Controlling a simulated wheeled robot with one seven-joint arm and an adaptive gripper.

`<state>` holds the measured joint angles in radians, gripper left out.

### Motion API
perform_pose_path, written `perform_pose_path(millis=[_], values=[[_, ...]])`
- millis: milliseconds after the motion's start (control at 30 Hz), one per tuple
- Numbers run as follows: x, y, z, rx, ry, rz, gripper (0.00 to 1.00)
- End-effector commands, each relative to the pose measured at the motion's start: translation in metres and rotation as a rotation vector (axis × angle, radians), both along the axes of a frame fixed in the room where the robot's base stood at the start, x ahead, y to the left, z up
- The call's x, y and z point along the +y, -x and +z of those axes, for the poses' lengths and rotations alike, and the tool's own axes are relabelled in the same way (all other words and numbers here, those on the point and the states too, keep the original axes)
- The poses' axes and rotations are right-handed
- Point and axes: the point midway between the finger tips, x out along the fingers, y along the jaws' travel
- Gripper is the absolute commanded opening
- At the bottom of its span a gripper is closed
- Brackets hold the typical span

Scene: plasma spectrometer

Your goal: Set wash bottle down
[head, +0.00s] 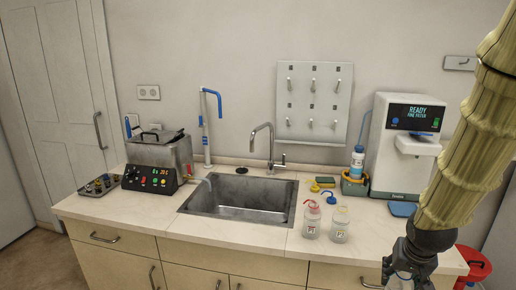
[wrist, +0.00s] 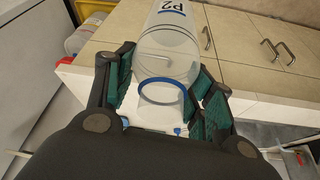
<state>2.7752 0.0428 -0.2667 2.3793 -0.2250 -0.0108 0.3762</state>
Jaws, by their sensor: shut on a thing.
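My gripper (head: 402,276) is at the bottom right of the head view, in front of the counter. It is shut on a clear wash bottle (wrist: 172,52), labelled P2 in dark blue, with a blue ring near the finger pads. My gripper's teal pads (wrist: 165,88) sit on both sides of it in the wrist view.
The sink (head: 240,222) is left of the standing bottles. A red bin (head: 474,265) is at the far right.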

Motion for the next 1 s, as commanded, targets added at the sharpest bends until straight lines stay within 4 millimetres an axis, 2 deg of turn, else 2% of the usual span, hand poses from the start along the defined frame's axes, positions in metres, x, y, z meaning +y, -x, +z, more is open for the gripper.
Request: perform_pose_path(millis=[267,367,700,1000], values=[[0.021,-0.015,-0.028,0.001,-0.001,0.058,0.13],[0.034,-0.022,-0.045,0.002,-0.001,0.092,0.13],[0.090,-0.039,-0.117,0.003,-0.001,0.223,0.13],[0.146,-0.038,-0.182,0.002,-0.002,0.333,0.13]])
